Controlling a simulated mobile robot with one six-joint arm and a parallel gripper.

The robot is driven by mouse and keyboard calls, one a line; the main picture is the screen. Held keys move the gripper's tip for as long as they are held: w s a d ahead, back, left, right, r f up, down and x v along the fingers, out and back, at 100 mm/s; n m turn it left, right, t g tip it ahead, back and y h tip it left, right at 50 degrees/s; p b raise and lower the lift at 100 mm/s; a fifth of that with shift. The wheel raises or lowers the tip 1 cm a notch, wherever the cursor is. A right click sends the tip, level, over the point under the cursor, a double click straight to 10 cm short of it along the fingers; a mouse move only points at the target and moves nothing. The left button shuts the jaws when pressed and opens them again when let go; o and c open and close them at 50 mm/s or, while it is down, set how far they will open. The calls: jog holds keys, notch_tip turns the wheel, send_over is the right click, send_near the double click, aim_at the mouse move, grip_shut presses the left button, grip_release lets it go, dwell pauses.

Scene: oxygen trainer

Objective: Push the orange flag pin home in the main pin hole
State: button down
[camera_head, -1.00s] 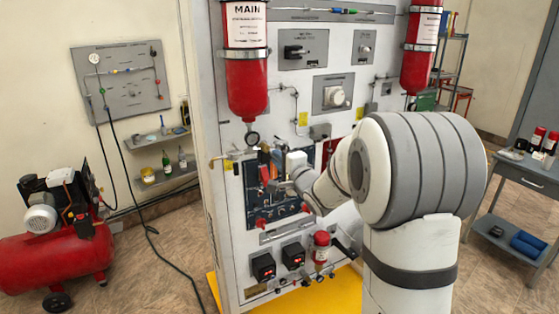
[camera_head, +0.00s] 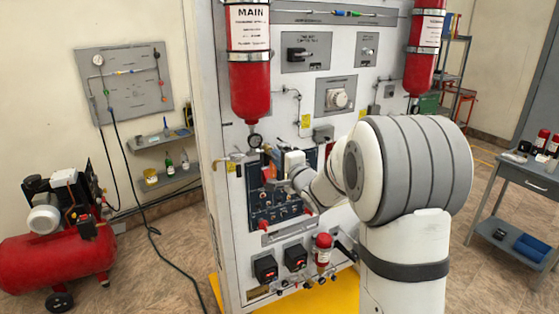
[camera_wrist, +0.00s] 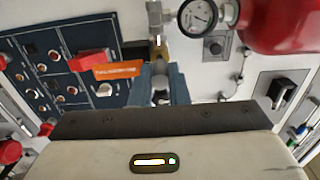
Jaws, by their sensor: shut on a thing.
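My gripper (camera_wrist: 161,80) is shut, with its two blue-grey fingers around the pin's shank or head, which the fingers mostly hide. The orange flag (camera_wrist: 117,70) of the flag pin sticks out to the left of the fingers in the wrist view, with small print on it. Just beyond the fingertips is a brass fitting (camera_wrist: 159,50) below the gauge. The main pin hole itself is hidden, so I cannot tell how deep the pin sits. In the head view my gripper (camera_head: 277,163) is at the panel, below the red MAIN cylinder (camera_head: 250,90).
A pressure gauge (camera_wrist: 197,16) and the red cylinder end (camera_wrist: 285,22) are close by at upper right in the wrist view. A dark blue switch panel (camera_wrist: 50,75) with a red block (camera_wrist: 89,60) lies left. A black-handled valve (camera_wrist: 281,92) is right.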

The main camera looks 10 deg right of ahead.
jog(key=shift+x, duration=1)
jog(key=c, duration=1.3)
grip_release()
jog(key=s+d+f+n+g+h+b, duration=0.1)
jog(key=s+d+f+n+g+h, duration=0.1)
jog(key=s, duration=0.6)
jog(key=s+d+f+n+g+h, duration=0.1)
jog(key=s+d+n+g+h, duration=0.15)
jog(key=s, duration=0.45)
jog(key=s+d+f+n+g+h+b, duration=0.1)
jog(key=s+f+n+g+h, duration=0.1)
jog(key=s, duration=0.6)
jog(key=s+a+f+n+g, duration=0.1)
jog(key=s+n+g, duration=0.1)
jog(key=s, duration=0.4)
jog(key=s+a+f+n+g, duration=0.1)
jog(key=s+f+n+g, duration=0.1)
jog(key=s, duration=0.4)
jog(key=s+a+f+n+g+y, duration=0.1)
jog(key=s+f+n+g, duration=0.1)
jog(key=s, duration=0.5)
jog(key=shift+s+a+n+g, duration=0.15)
jog(key=shift+n+g, duration=0.5)
jog(key=shift+n, duration=0.4)
